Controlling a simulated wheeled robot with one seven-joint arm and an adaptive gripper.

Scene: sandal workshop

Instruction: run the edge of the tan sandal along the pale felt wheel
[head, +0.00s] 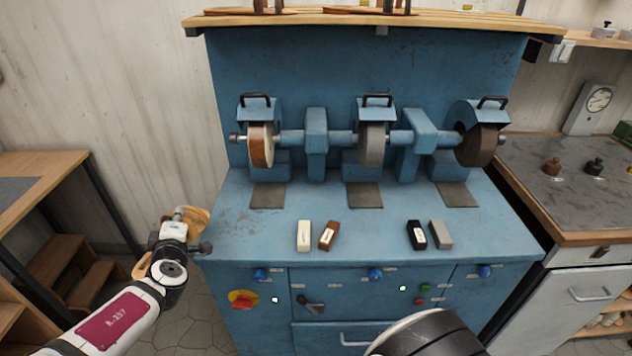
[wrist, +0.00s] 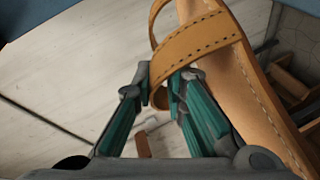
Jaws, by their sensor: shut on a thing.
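My gripper (head: 182,232) is left of the blue machine's front left corner, apart from the wheels. It is shut on the tan sandal (head: 198,219), which is partly hidden behind it. In the wrist view, the fingers (wrist: 166,78) pinch the sandal's stitched strap (wrist: 205,38), and the sole (wrist: 262,105) runs down the right side. The middle wheel (head: 374,146) is grey and the right wheel (head: 478,146) is dark brown.
Cream (head: 304,235), brown (head: 328,236), black (head: 416,235) and grey (head: 441,234) bars lie on the machine's front ledge. Hoods cover the wheel tops. A wooden bench (head: 55,165) stands at left and a grey-topped counter (head: 560,205) at right.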

